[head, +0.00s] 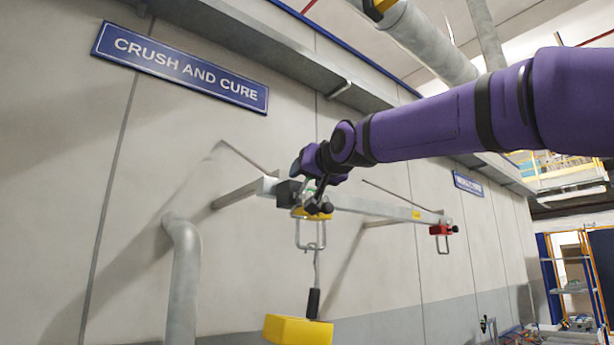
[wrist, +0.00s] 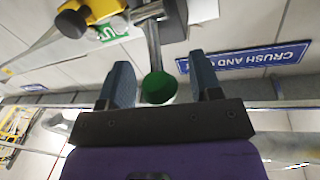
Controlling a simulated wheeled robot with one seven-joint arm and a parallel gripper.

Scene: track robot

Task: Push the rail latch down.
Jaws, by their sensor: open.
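In the wrist view a green round knob (wrist: 158,88) on the end of a grey metal rod (wrist: 154,45) shows between the two fingers of my open gripper (wrist: 160,64). I take this rod and knob to be the rail latch's lever. Gaps show on both sides of the knob; I cannot tell its depth relative to the fingers. In the head view my gripper (head: 308,178) is at the near end of the grey rail (head: 375,207), by a dark block (head: 289,193).
A yellow trolley (head: 311,214) hangs close below my gripper, with a metal loop and a yellow block (head: 297,330) underneath. A red trolley (head: 440,229) hangs at the rail's far end. A blue sign (head: 180,68) is on the wall, and a grey pipe (head: 184,275) stands left.

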